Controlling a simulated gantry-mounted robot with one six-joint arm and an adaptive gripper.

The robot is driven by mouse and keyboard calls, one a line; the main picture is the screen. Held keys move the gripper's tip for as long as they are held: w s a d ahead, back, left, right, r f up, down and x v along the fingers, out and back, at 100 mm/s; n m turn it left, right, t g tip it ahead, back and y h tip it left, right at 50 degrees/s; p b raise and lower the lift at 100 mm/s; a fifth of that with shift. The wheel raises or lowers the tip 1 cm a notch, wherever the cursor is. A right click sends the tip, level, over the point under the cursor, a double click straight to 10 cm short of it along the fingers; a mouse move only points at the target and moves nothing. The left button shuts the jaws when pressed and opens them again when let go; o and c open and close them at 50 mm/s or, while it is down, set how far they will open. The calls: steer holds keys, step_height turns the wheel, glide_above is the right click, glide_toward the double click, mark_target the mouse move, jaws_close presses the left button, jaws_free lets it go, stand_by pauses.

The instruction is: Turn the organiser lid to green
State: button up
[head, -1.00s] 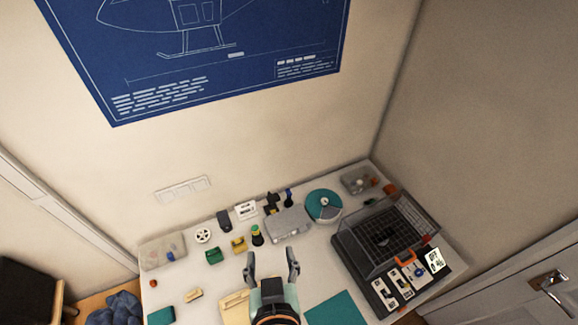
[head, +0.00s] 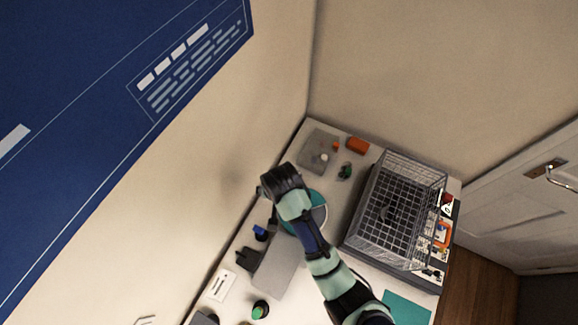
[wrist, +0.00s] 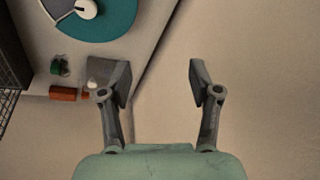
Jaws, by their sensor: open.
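The organiser is a round teal disc (head: 319,199) on the table at the back, partly hidden by my arm in the head view. In the wrist view its teal lid (wrist: 112,36) is at the top left, with a pale wedge-shaped opening and a white centre knob (wrist: 86,9). No green in the opening can be made out. My gripper (wrist: 160,78) is open and empty, apart from the lid, with the table's edge and bare wall beyond its fingers. In the head view my wrist is above and left of the disc; the fingertips are hard to see there.
A wire basket unit (head: 400,205) stands right of the disc. A grey tray (head: 312,148), an orange block (head: 358,146) and a small green part (head: 345,172) lie at the back. A grey box (head: 275,268) is left of my arm. The wall is close behind.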

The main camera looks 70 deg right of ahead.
steer(key=s+d+f+m+g, duration=0.1)
steer(key=s+f, duration=0.2)
steer(key=f, duration=0.1)
steer(key=s+d+f+m+g+y+b, duration=0.1)
steer(key=s+d+f+m, duration=0.1)
steer(key=s+f, duration=0.1)
steer(key=s+d+f+m+y+b, duration=0.1)
steer(key=s+f+m, duration=0.1)
steer(key=s+f, duration=0.1)
steer(key=shift+s+d+f+g, duration=0.2)
steer(key=shift+f, duration=0.25)
steer(key=shift+s+d+f+g, duration=0.15)
steer(key=shift+f+g, duration=0.05)
steer(key=shift+f, duration=0.25)
step_height(320, 180, down, 8)
steer(key=shift+w+r+b, duration=0.15)
steer(key=shift+r+b, duration=0.05)
steer(key=shift+b, duration=0.75)
jaws_close()
